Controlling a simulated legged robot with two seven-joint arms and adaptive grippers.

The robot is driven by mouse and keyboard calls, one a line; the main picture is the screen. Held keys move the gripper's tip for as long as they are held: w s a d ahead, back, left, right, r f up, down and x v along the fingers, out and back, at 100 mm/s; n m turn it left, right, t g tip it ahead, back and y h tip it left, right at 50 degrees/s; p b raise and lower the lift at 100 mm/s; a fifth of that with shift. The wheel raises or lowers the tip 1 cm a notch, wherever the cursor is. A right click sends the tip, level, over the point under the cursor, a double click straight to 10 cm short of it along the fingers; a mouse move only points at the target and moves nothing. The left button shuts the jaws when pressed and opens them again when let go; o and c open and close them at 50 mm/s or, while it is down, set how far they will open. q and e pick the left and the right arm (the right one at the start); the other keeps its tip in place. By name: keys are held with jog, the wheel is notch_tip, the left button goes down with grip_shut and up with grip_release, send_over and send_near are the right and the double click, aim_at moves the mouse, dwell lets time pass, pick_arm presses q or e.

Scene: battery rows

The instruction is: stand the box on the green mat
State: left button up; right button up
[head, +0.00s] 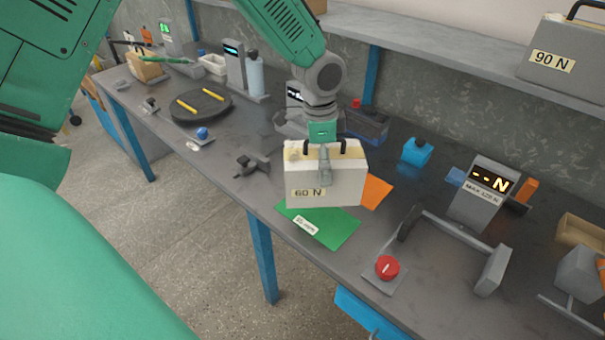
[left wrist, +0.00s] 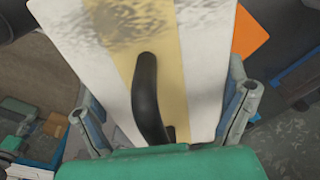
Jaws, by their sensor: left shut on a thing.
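The box (head: 325,187) is white with a cream top strip, dark handles and a "60 N" label. It looks upright in the head view, and its top and dark handle fill the left wrist view (left wrist: 205,60). My left gripper (head: 322,160) is shut on the box from above, with a finger down its front face; in the left wrist view its fingers (left wrist: 165,115) straddle the box. The green mat (head: 335,228) lies on the bench below and in front of the box, partly hidden by it. I cannot tell whether they touch. My right gripper is not in view.
An orange sheet (head: 375,191) lies right of the box. A red button (head: 387,267) and a grey bracket (head: 455,240) stand right of the mat. A force display (head: 482,195) is farther right. A grey clamp (head: 252,166) sits left. The bench front edge is close to the mat.

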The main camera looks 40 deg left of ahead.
aim_at(313, 151)
pick_arm(q)
jog(key=f, duration=0.5)
jog(key=shift+w+a, duration=0.1)
jog(key=shift+a, duration=0.15)
jog(key=shift+a+f, duration=0.55)
notch_tip(313, 151, down, 3)
jog(key=shift+r, duration=0.1)
jog(key=shift+d+f, duration=0.2)
jog(key=shift+d, duration=0.1)
jog(key=shift+d+r, duration=0.15)
jog(key=shift+d, duration=0.25)
jog(key=o, duration=1.3)
jog(key=shift+a+f, duration=0.2)
jog(key=shift+a, duration=0.05)
jog(key=shift+o, duration=0.2)
jog(key=shift+a+f, duration=0.1)
jog(key=shift+a, duration=0.25)
jog(key=shift+r, duration=0.4)
jog(key=r, duration=1)
jog(key=shift+s+a+r, duration=0.1)
jog(key=shift+s+r, duration=0.25)
jog(key=shift+a+r, duration=0.25)
jog(key=shift+r, duration=0.1)
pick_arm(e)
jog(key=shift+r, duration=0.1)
